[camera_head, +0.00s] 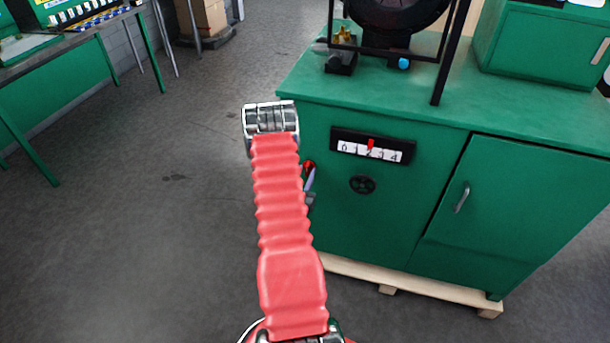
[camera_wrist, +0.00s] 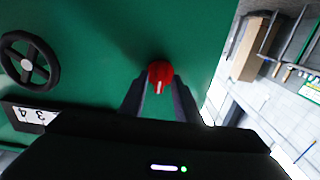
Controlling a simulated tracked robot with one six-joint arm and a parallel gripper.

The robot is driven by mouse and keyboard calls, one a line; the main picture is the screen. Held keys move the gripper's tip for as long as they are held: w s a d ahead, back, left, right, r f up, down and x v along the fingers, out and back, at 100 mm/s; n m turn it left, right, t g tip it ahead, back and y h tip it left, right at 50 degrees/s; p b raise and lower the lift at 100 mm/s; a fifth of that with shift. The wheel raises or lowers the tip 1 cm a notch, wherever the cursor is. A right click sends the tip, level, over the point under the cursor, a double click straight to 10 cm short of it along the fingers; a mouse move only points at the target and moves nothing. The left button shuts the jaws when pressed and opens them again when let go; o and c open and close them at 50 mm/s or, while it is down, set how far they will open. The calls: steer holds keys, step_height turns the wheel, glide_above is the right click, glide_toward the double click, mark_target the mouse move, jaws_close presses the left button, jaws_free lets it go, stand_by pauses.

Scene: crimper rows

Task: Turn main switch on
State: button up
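The main switch looks to be the red rotary knob (camera_wrist: 160,72) on the green cabinet's face. In the wrist view it has a white mark pointing toward the bottom of the picture. My gripper (camera_wrist: 161,88) is right at it, its two dark fingers apart, one on each side of the knob. I cannot tell whether the fingertips touch it. In the head view the knob (camera_head: 309,166) shows at the cabinet's left edge, partly hidden by my red arm, and only a bit of my gripper (camera_head: 311,183) shows beside it.
The green cabinet (camera_head: 365,225) has a numbered scale with a red pointer (camera_head: 372,149), a black handwheel (camera_head: 362,184) and a door with a handle (camera_head: 461,197). It stands on a wooden pallet (camera_head: 400,288). A green workbench (camera_head: 70,40) is at far left. Floor between is clear.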

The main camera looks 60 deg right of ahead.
steer(key=shift+c, duration=0.5)
jaws_close()
steer(key=shift+a, duration=0.15)
